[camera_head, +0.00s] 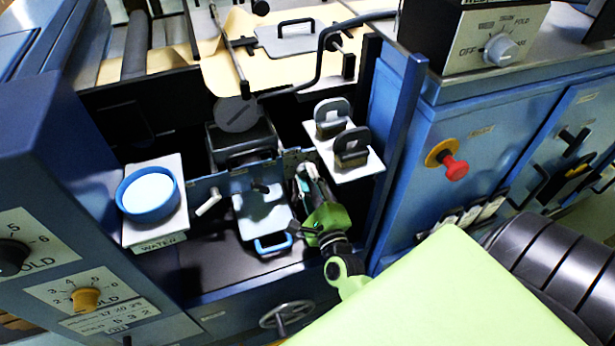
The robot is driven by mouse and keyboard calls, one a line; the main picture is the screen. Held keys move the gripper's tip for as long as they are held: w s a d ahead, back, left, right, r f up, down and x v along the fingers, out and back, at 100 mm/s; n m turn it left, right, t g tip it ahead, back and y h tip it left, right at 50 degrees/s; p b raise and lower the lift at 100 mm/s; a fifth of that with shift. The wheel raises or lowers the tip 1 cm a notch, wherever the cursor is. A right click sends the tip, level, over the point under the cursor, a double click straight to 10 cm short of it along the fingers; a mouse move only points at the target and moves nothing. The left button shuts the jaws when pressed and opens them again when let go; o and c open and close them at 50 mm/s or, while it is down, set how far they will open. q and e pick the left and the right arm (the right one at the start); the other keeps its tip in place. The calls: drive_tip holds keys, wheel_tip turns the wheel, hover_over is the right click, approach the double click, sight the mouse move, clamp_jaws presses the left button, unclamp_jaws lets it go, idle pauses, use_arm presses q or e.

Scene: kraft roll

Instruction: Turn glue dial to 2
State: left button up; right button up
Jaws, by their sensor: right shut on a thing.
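My right gripper (303,179) reaches into the machine's dark recess on a green and black arm from below. Its fingers are shut at the right end of a blue bar, on a small part that they hide. I cannot tell whether that part is the glue dial, and I see no glue label. A yellow-orange dial (86,299) with a numbered scale and a black dial (12,257) are on the panel at lower left. A grey knob (501,49) sits on a panel marked OFF and FOLD at upper right. My left gripper is not in view.
A blue round dish (147,194) stands on a plate labelled WATER, left of the recess. A blue post (398,150) and a red button (455,168) are further right.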

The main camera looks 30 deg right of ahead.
drive_tip(key=n+p, duration=0.1)
drive_tip(key=n, duration=0.4)
drive_tip(key=n+p, duration=0.1)
drive_tip(key=n, duration=0.2)
drive_tip(key=n+y+p, duration=0.1)
drive_tip(key=n, duration=0.1)
drive_tip(key=shift+d+n+t, duration=0.1)
drive_tip(key=shift+n+t, duration=0.2)
drive_tip(key=shift+n, duration=0.1)
drive_tip(key=n+p, duration=0.2)
drive_tip(key=n, duration=0.3)
drive_tip(key=shift+r+n+y, duration=0.1)
drive_tip(key=shift+n+y, duration=0.2)
drive_tip(key=shift+n, duration=0.1)
drive_tip(key=n+p, duration=0.1)
drive_tip(key=n, duration=0.3)
drive_tip(key=shift+p, duration=0.3)
drive_tip(key=shift+s+n, duration=0.1)
drive_tip(key=shift+n, duration=0.3)
drive_tip(key=o, duration=1.1)
drive_tip(key=v, duration=1.2)
drive_tip(key=shift+d+r, duration=0.15)
drive_tip(key=shift+d, duration=0.05)
